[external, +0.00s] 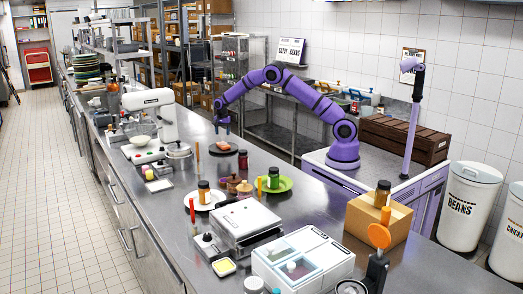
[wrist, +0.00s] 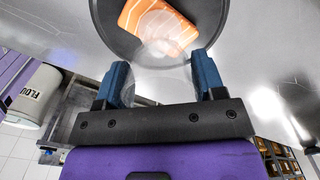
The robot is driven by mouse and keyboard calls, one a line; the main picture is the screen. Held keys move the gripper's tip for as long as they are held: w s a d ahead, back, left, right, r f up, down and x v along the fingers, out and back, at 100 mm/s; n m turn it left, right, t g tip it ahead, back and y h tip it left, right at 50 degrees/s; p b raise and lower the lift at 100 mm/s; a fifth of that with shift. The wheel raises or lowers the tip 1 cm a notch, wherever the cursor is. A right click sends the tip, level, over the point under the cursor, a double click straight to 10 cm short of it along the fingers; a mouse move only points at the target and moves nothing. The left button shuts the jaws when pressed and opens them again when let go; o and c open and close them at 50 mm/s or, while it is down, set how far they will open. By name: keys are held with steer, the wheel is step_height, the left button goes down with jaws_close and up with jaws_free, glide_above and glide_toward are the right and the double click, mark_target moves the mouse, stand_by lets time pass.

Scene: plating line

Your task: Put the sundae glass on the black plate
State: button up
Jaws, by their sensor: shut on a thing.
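A black plate (wrist: 107,25) fills the top of the wrist view and holds an orange-and-white piece like salmon (wrist: 185,25). In the external view the black plate (external: 212,150) lies on the steel counter, below my gripper (external: 222,128). In the wrist view my gripper (wrist: 162,78) is shut on the clear sundae glass (wrist: 160,86). The glass is see-through and faint, and overlaps the plate's near part and the orange piece. I cannot tell whether it touches the plate. The glass is too small to make out in the external view.
A small dark dish with a jar (external: 243,160) stands just right of the plate. A white mixer (external: 150,115) is to the left. A white plate (external: 205,199), a green plate (external: 284,184) and a scale-like device (external: 247,221) stand nearer the camera.

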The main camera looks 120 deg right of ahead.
steer(key=shift+f, duration=0.1)
steer(key=o, duration=1.4)
